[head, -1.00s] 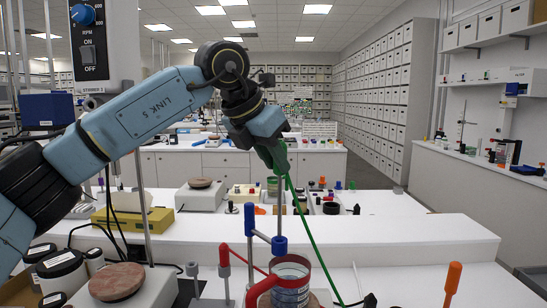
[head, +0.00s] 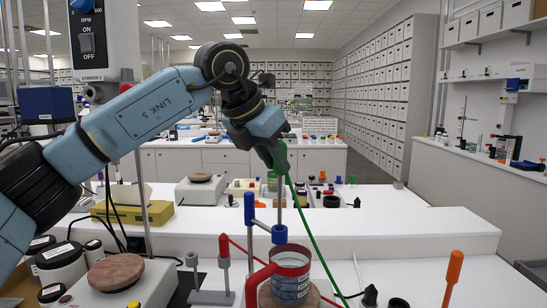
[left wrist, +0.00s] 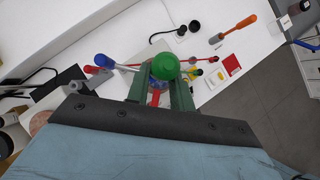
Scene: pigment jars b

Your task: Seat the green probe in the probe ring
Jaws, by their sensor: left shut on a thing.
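The green probe has a rounded green head, seen end-on in the left wrist view (left wrist: 165,66), and a thin grey shaft (head: 280,192). My left gripper (head: 277,160) is shut on the probe's green upper part and holds it upright above the blue probe ring (head: 279,234). The ring sits on an arm of the blue post (head: 249,208). The shaft lines up with the ring and its lower end disappears there. I cannot tell how deep it goes. A beaker (head: 290,278) in a red holder stands under the ring. My right gripper is not in view.
A red-topped post (head: 224,246) stands left of the beaker. An orange-handled tool (head: 453,272) is at the right. A hotplate with a brown top (head: 116,272) and jars (head: 60,264) are at the left.

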